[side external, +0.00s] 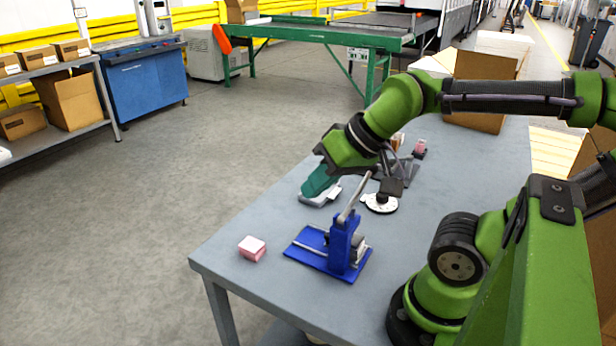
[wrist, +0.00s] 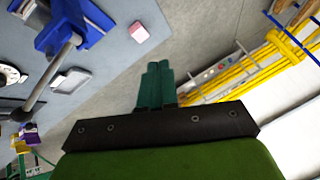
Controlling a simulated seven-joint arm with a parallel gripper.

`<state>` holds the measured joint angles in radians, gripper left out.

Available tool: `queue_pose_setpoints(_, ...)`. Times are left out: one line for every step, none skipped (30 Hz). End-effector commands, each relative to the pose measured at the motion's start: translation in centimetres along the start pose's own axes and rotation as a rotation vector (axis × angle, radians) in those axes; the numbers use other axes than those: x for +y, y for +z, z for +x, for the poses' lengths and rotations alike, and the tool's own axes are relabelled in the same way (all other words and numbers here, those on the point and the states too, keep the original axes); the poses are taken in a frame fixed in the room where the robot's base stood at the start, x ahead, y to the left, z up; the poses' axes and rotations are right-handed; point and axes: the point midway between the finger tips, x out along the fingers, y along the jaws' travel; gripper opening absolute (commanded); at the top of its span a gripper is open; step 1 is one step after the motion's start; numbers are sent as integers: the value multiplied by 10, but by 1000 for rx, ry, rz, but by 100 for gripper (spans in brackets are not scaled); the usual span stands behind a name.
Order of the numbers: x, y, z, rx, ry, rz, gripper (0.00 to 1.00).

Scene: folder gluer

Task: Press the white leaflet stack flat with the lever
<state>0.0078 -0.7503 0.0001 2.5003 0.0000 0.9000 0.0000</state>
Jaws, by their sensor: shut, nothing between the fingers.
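The blue press (side external: 343,247) stands on the grey table, and it also shows at the top left of the wrist view (wrist: 72,18). Its grey lever (side external: 352,200) is raised and slants up from the press; it also shows in the wrist view (wrist: 50,78). A small block with a white top and pink sides (side external: 252,248) lies on the table left of the press; the wrist view shows it too (wrist: 138,31). I cannot make out a separate white stack in the press. My gripper (side external: 308,192) is shut and empty, left of the lever and apart from it in the wrist view (wrist: 158,66).
A pale shallow tray (side external: 332,196) lies below my gripper. A round white dial (side external: 380,204) with a dark part sits behind the press. A small pink item (side external: 420,148) and cartons (side external: 480,90) stand farther back.

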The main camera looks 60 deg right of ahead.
Motion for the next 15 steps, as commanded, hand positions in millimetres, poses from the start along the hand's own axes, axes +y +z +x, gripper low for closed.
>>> queue_pose_setpoints(4,-2,0,4,10,15,0)
queue_pose_setpoints(8,-4,0,7,19,29,0)
queue_pose_setpoints(13,-7,0,14,34,52,0)
queue_pose_setpoints(19,-12,0,23,47,72,0)
queue_pose_setpoints(25,-18,-2,34,63,95,0)
queue_pose_setpoints(34,-26,-5,49,89,134,0)
queue_pose_setpoints(42,-33,-8,60,110,177,0)
queue_pose_setpoints(51,-39,-12,69,133,234,0)
queue_pose_setpoints(63,-48,-19,83,164,334,0)
queue_pose_setpoints(73,-54,-24,95,188,418,0)
queue_pose_setpoints(83,-59,-30,106,211,512,0)
queue_pose_setpoints(96,-65,-39,124,240,647,0)
queue_pose_setpoints(105,-70,-46,139,261,756,0)
queue_pose_setpoints(114,-73,-53,155,280,860,0)
queue_pose_setpoints(124,-76,-62,175,302,998,0)
